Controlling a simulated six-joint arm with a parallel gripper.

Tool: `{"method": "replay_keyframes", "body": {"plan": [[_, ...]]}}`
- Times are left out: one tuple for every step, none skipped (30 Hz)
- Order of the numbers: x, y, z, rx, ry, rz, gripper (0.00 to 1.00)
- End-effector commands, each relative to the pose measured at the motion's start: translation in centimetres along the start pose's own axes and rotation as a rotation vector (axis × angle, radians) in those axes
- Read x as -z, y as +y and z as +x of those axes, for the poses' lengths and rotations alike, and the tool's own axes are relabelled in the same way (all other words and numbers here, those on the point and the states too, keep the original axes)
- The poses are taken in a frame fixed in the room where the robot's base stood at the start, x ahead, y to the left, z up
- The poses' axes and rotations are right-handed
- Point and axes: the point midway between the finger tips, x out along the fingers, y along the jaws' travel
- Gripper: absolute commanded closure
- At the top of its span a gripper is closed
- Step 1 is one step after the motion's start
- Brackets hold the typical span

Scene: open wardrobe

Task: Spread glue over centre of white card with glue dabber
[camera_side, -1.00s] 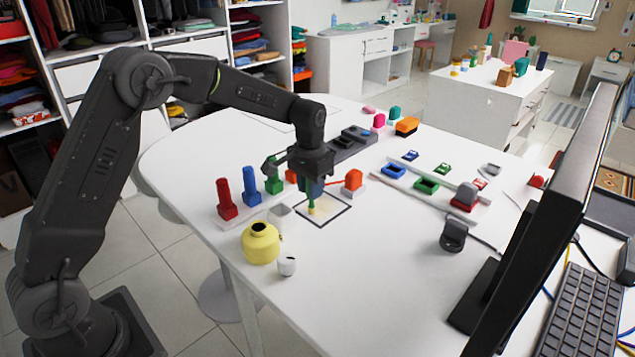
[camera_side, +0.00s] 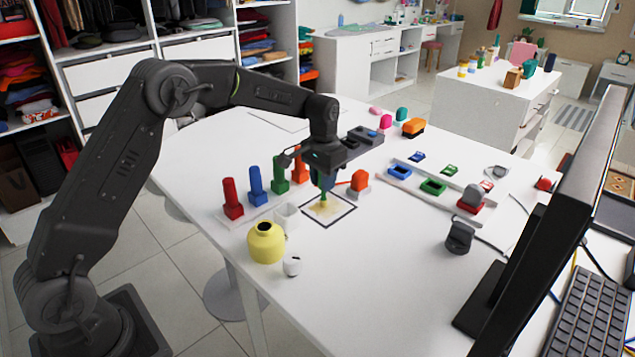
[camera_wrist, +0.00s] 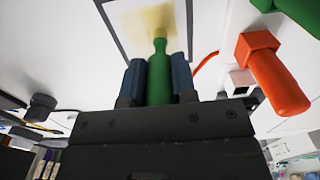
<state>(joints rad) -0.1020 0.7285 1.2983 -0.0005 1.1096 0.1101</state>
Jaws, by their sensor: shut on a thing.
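My gripper (camera_side: 322,186) is shut on the green-handled glue dabber (camera_wrist: 159,72), which also shows in the side view (camera_side: 323,197). The dabber points down, with its tip at the white card (camera_side: 336,219). The card lies flat on the table and has a dark square outline. A yellowish patch of glue (camera_side: 325,208) shows at the card's centre, around the dabber tip. In the wrist view the card (camera_wrist: 117,20) is at the top, with the yellow smear (camera_wrist: 150,18) beyond the dabber. I cannot tell whether the tip touches the card.
Red (camera_side: 232,200), blue (camera_side: 255,187) and green (camera_side: 279,177) handled stamps stand in a row left of the card.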

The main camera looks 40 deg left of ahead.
Motion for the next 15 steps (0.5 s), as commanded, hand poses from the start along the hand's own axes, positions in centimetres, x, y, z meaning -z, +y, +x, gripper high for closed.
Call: {"method": "replay_keyframes", "body": {"plan": [[0.1,0.0,0.1,0.0,-0.001,0.0,1.0],[0.2,0.0,0.1,0.0,-0.001,0.0,1.0],[0.3,0.0,0.1,0.0,-0.001,0.0,1.0],[0.4,0.0,0.1,0.0,-0.001,0.0,1.0],[0.5,0.0,0.1,0.0,0.0,0.0,1.0],[0.8,0.0,0.1,0.0,0.0,0.001,1.0],[1.1,0.0,0.1,0.0,-0.001,0.001,1.0],[1.4,0.0,0.1,0.0,0.0,0.001,1.0],[1.7,0.0,0.1,0.0,-0.001,0.001,1.0],[2.0,0.0,0.1,0.0,0.0,0.001,1.0],[2.2,0.0,0.1,0.0,0.0,0.001,1.0],[2.6,0.0,0.1,0.0,-0.001,0.001,1.0],[2.9,0.0,0.1,0.0,0.0,0.001,1.0],[3.1,0.0,0.0,0.0,0.0,0.001,1.0],[3.4,0.0,0.0,0.0,0.0,0.001,1.0]]}}
